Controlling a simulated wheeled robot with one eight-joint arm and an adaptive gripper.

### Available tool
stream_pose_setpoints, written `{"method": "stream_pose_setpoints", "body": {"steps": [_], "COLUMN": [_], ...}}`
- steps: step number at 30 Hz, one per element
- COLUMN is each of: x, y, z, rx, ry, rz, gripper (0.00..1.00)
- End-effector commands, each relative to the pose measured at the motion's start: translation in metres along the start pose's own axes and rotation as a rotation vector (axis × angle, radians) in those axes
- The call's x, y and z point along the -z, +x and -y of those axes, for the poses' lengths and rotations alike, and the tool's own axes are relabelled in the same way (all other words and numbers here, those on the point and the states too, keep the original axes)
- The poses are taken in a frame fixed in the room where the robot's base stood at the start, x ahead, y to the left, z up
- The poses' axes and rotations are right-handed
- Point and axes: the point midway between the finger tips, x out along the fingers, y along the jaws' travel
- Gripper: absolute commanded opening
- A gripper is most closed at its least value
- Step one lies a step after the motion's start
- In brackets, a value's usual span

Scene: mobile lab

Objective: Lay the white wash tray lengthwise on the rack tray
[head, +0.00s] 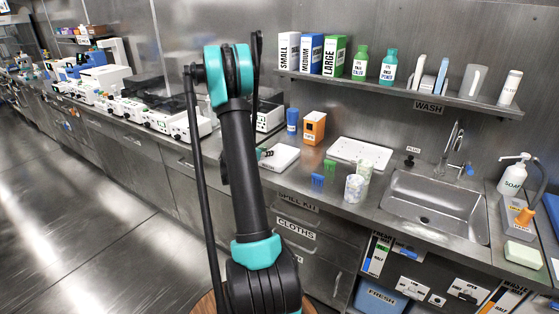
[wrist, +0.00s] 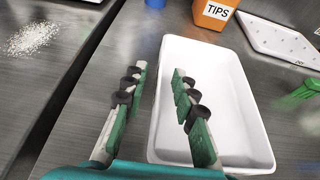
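The white wash tray (wrist: 232,105) is an empty, shallow rectangular tub on the steel counter; in the head view it shows (head: 284,158) just right of my arm, partly hidden. My gripper (wrist: 159,72) is open above the tray's left long wall. Its right finger is over the tray's inside and its left finger is outside the wall. I cannot tell how far down the fingertips reach. The rack tray (wrist: 279,42), a flat white tray with small holes, lies apart at upper right; it also shows in the head view (head: 360,153).
An orange TIPS box (wrist: 213,12) and a blue cup (wrist: 155,3) stand behind the wash tray. A sink (head: 437,205) is at right. White powder (wrist: 32,38) lies at left.

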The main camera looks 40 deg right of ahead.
Motion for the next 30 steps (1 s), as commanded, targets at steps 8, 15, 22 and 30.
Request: {"method": "stream_pose_setpoints", "body": {"steps": [8, 15, 22, 30], "x": [0.0, 0.0, -0.0001, -0.0003], "y": [0.0168, 0.0165, 0.0164, 0.0163], "z": [0.0, 0.0, 0.0, -0.0001], "rx": [0.0, 0.0, 0.0, 0.0], "ry": [0.001, 0.001, 0.001, 0.001], "rz": [-0.001, -0.001, 0.0, 0.0], "gripper": [0.28, 0.08, 0.0, 0.0]}}
